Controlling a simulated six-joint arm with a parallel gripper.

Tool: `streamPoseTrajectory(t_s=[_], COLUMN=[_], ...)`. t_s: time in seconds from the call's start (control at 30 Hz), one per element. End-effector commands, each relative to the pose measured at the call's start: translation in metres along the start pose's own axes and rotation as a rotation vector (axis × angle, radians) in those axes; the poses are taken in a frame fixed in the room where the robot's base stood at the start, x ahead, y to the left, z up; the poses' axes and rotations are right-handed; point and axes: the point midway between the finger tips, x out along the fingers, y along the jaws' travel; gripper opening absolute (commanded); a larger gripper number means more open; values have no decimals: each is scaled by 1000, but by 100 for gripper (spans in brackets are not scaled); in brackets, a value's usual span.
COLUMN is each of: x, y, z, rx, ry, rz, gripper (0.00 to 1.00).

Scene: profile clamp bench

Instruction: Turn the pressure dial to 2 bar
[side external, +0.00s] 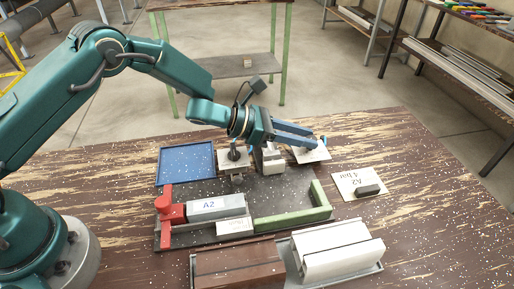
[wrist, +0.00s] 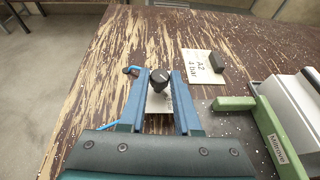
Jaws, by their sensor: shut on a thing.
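The pressure dial is a black knob (wrist: 158,80) with a pale pointer mark, above a light plate (wrist: 157,120) in the wrist view. My gripper (wrist: 160,76) is shut on the knob, one blue finger on each side. The dial's scale is mostly hidden or too small to read, so I cannot tell the setting. In the side view my gripper (side external: 317,143) reaches over the dial's pale plate (side external: 311,156), and its fingers hide the knob. A card (side external: 352,181) reading "A2 4 bar" lies to the right with a dark grey block (side external: 369,189) on it.
A red clamp piece (side external: 171,207) stands beside a grey profile (side external: 218,206) marked A2. A green stop (side external: 293,218), brown profile (side external: 236,263) and white profiles (side external: 338,254) are nearer the camera. Another dark knob (side external: 237,154) and a blue tray (side external: 185,163) are left of my gripper.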

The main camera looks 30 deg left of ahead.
Motion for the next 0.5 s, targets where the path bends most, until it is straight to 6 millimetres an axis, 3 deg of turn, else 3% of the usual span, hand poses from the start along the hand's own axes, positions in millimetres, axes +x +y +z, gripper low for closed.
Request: streamPoseTrajectory(t_s=[0.5], x=[2], y=[-9], z=[4], rx=[-91], ry=[-9], rz=[216], gripper=[0])
